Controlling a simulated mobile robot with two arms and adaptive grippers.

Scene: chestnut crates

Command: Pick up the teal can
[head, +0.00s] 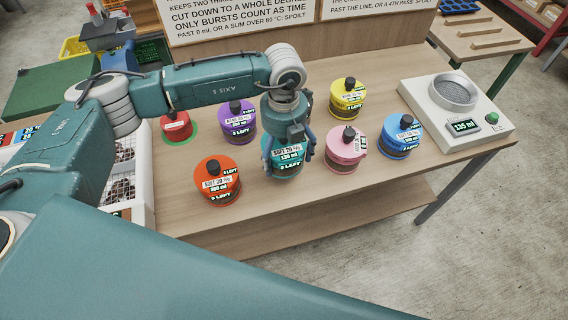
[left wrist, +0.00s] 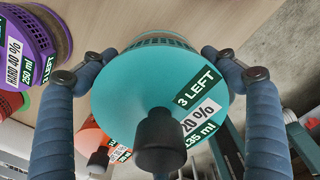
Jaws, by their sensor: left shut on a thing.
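The teal can (head: 284,171) is at the middle of the table in the head view, partly hidden by my left gripper (head: 289,152). Its label reads 20 % and 135 ml, with a "3 LEFT" tag. In the left wrist view the teal can (left wrist: 140,90) fills the middle, with its black knob toward the camera. My left gripper's padded blue fingers (left wrist: 158,120) are shut on it, one on each side. I cannot tell whether the can is clear of the table. My right gripper is in neither view.
An orange can (head: 217,183), purple can (head: 238,122), yellow can (head: 346,99), pink can (head: 345,150) and blue can (head: 399,138) stand around it. A red can (head: 176,127) is behind left. A scale (head: 464,118) reading 135 stands right. The table's front (head: 300,205) is clear.

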